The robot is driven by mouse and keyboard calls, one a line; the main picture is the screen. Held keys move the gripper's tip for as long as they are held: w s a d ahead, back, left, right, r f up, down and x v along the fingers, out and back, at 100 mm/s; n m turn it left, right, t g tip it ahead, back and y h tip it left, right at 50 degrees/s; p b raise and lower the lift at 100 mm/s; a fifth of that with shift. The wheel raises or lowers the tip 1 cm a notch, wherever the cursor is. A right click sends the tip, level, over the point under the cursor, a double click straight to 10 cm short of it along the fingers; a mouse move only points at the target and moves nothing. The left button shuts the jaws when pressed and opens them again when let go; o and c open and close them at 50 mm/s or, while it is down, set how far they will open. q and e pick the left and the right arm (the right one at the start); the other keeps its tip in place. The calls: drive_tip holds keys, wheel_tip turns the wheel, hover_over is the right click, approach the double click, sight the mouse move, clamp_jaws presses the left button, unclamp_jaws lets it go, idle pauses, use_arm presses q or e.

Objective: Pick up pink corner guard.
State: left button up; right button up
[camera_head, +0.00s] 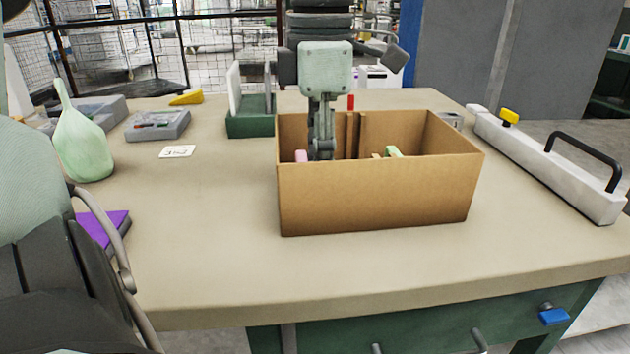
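A small pink piece (301,156), which looks like the pink corner guard, shows just above the near wall of an open cardboard box (375,200), at its left end. The wall hides its lower part. My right gripper (321,154), as far as I can tell, points down into the box from above, just right of the pink piece. Its fingertips are partly hidden, so I cannot tell whether they touch the piece or are open. My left arm (45,200) fills the lower left foreground. No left fingertips show.
A green piece (394,152) is also in the box. A pale green bottle (84,145), a purple block (103,228), a grey tray (158,125) and a green rack (250,122) stand on the table. A long white bar with a black handle (550,175) lies at right. The front table is clear.

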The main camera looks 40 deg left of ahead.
use_arm(q)
drive_tip(key=shift+f, duration=0.35)
drive_tip(key=shift+c, duration=0.5)
clamp_jaws()
